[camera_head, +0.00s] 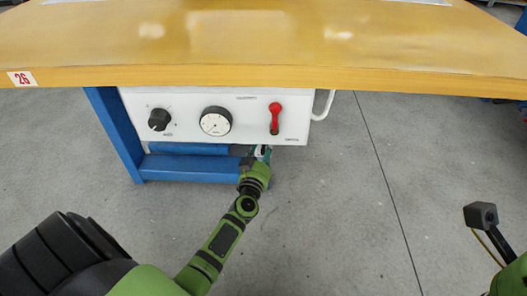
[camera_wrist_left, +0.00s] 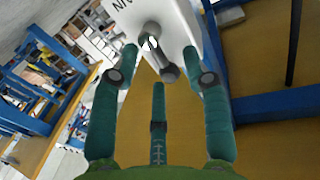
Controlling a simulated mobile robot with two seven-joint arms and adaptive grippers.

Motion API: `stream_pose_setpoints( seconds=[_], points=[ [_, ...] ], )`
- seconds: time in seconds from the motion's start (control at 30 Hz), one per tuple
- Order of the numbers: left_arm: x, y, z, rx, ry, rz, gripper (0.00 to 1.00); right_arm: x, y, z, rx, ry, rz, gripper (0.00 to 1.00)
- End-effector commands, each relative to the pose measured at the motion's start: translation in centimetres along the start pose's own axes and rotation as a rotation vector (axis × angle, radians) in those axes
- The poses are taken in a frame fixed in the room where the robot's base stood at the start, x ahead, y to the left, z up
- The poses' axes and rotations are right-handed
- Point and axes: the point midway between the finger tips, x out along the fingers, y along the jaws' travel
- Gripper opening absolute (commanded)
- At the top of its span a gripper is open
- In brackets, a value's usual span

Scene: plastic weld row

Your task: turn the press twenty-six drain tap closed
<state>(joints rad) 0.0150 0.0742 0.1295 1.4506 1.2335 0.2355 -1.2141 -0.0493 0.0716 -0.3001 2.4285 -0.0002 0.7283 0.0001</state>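In the left wrist view a small grey metal tap (camera_wrist_left: 168,72) with a short lever hangs at the edge of a white box (camera_wrist_left: 178,20); I take it for the drain tap. My left gripper (camera_wrist_left: 160,62) is open, with teal fingers on both sides of the tap and a third finger below. I see no clear contact. In the head view my left gripper (camera_head: 262,154) is under the right end of the white press panel (camera_head: 255,104), and the tap is mostly hidden there. My right gripper is out of view.
The panel carries a black knob (camera_head: 159,119), a round gauge (camera_head: 215,121) and an upright red lever (camera_head: 275,117). A wooden bench top (camera_head: 300,75) marked 26 (camera_head: 21,78) overhangs it. A blue frame (camera_head: 115,130) stands left. Grey floor (camera_head: 340,200) is clear to the right.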

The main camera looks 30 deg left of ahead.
Motion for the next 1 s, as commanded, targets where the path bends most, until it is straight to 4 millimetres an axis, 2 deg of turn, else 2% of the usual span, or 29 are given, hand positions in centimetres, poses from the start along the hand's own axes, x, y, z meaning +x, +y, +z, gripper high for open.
stream_pose_setpoints(
  seconds=[0.03, 0.1, 0.13, 0.83, 0.87, 0.9, 1.0],
  points=[
    [-0.01, -0.01, 0.0, 0.0, 0.0, 0.0, 0.31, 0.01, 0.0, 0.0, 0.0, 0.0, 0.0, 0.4],
    [-0.02, -0.02, 0.0, 0.0, 0.0, 0.0, 0.03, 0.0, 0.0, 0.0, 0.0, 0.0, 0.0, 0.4],
    [-0.02, -0.02, 0.0, 0.0, 0.0, 0.0, 0.0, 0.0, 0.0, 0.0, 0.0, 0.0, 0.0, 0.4],
    [-0.11, -0.43, 0.07, -0.078, 0.016, -0.005, 0.0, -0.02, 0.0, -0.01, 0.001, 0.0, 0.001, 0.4],
    [-0.12, -0.44, 0.07, -0.078, 0.016, -0.005, 0.3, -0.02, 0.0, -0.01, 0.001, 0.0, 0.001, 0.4],
    [-0.12, -0.46, 0.08, -0.078, 0.016, -0.006, 0.46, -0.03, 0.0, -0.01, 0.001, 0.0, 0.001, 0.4],
    [-0.1, -0.44, 0.05, -0.078, 0.016, -0.005, 0.47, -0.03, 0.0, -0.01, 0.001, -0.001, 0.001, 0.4]
  ],
)
